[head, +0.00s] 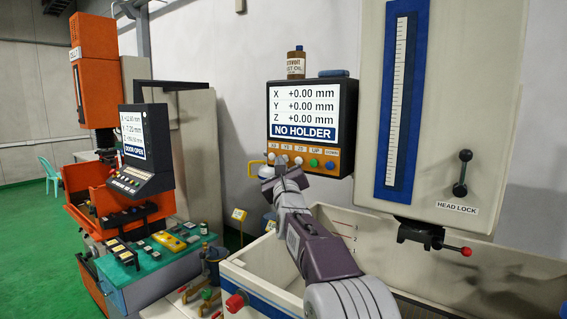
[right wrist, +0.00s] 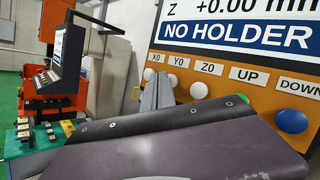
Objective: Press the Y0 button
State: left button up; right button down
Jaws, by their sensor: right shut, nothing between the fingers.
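The control panel (head: 312,112) hangs on the wall side, with a screen reading NO HOLDER and a row of buttons below. The Y0 label (right wrist: 175,62) shows between X0 and Z0 in the right wrist view. The Y0 button is mostly hidden behind my fingers. My right gripper (head: 281,162) is shut and empty, with its tips at the panel just under the Y0 label; the fingers also show in the right wrist view (right wrist: 158,90). I cannot tell whether they touch the button. My left gripper is not in view.
The white Z0 button (right wrist: 199,90), the green UP button (head: 314,163) and the blue DOWN button (right wrist: 292,121) lie to the right. A white-walled tank (head: 262,285) stands below my right arm. A blue-scaled machine head (head: 402,100) is at the right.

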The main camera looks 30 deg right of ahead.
jog(key=a, duration=0.1)
jog(key=s+a+b, duration=0.1)
jog(key=a, duration=0.1)
jog(key=s+a+b, duration=0.1)
jog(key=a, duration=0.1)
jog(key=shift+s+a, duration=0.15)
jog(key=shift+a, duration=0.1)
dwell(0.3)
dwell(0.5)
